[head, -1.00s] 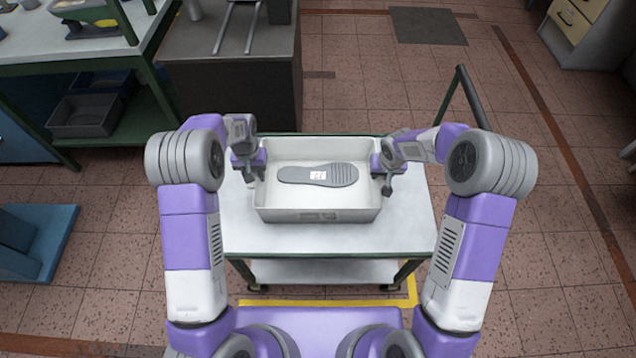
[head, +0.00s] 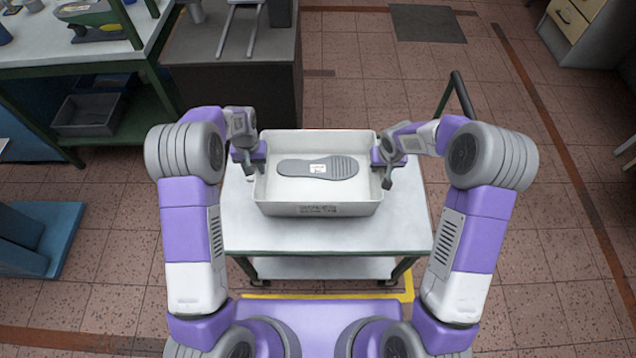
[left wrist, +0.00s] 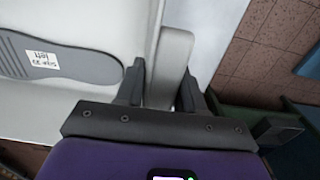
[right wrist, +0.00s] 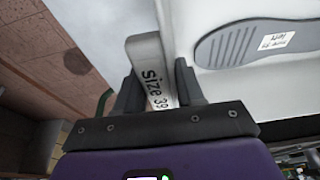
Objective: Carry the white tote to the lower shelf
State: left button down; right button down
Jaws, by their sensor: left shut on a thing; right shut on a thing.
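The white tote (head: 318,209) is in the middle of the head view, above the top of a cart, with a grey shoe sole (head: 345,167) bearing a white label lying in it. My left gripper (head: 252,167) is shut on the tote's left wall; the left wrist view shows that wall (left wrist: 172,60) between the fingers. My right gripper (head: 386,172) is shut on the right wall, which shows in the right wrist view (right wrist: 150,75) with "size 39" on it. Whether the tote touches the cart top is hard to tell. The lower shelf (head: 322,268) shows under the cart's front edge.
The cart top (head: 325,236) is bare in front of the tote. A dark push handle (head: 461,95) rises at the cart's back right. A green workbench (head: 75,55) with a grey bin (head: 87,115) stands at the left, and a blue platform (head: 62,235) lies on the left floor.

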pick_arm(q)
jog(key=shift+d, duration=0.3)
pick_arm(e)
jog(key=shift+a, duration=0.3)
